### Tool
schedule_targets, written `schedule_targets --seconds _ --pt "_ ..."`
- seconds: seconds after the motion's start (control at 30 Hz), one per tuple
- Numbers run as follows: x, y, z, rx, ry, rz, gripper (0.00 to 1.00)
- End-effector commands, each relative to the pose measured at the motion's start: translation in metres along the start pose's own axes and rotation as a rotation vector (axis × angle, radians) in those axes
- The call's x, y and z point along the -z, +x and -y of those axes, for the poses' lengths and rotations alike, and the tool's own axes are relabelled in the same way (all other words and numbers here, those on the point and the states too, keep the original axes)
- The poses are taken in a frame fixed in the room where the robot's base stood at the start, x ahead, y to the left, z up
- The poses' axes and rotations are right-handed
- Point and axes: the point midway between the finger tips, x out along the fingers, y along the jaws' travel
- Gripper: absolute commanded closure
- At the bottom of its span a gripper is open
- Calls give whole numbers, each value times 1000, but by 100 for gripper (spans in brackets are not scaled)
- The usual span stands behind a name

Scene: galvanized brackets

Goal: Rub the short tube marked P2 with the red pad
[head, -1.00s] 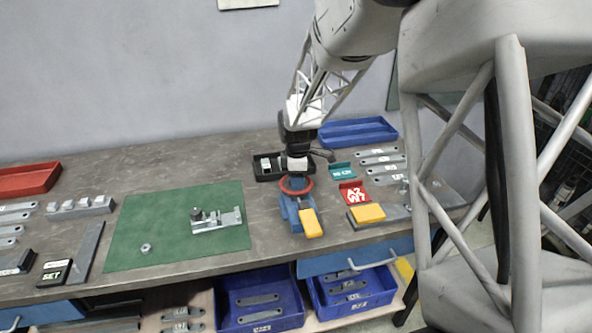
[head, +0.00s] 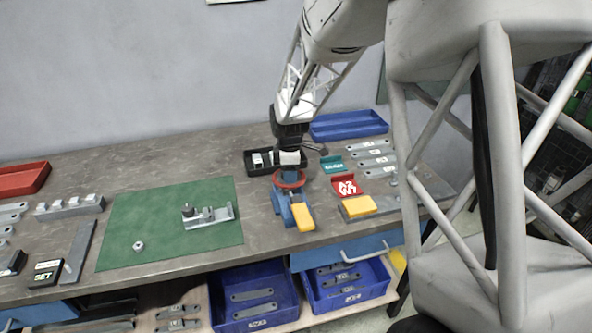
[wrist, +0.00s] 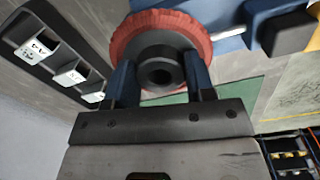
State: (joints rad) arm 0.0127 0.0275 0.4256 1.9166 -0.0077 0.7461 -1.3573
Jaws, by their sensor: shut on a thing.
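The red pad (wrist: 163,32) is a round red disc with a black hub (wrist: 160,72). My gripper (wrist: 162,85) has its two blue fingers shut on this hub. In the head view my gripper (head: 291,160) holds the red pad (head: 289,180) over or in front of the blue vise, beside the black tray. In the wrist view a black tray (wrist: 60,56) at upper left holds pale, labelled short pieces (wrist: 35,48). Their labels are too small to read surely, so I cannot tell which is P2. The pad is apart from them in the wrist view.
A blue vise-like tool (head: 283,210) with a yellow block (head: 302,217) stands at the bench front. A teal holder (head: 332,164) and a red holder (head: 346,186) lie to its right. A green mat (head: 150,238) with a bracket (head: 208,216) lies left. A blue tray (head: 349,125) stands behind.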

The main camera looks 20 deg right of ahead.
Motion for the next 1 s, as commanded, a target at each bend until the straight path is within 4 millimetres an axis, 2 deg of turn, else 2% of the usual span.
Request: schedule_targets --seconds 0.07,0.13,0.2,0.7,1.0 --pt "7 1 2 1 0 0 73" --pt "7 -5 1 0 1 0 73" --pt "7 -21 1 -2 1 0 73" --pt "7 -64 0 -2 1 0 73" --pt "6 -80 -1 0 1 0 73"
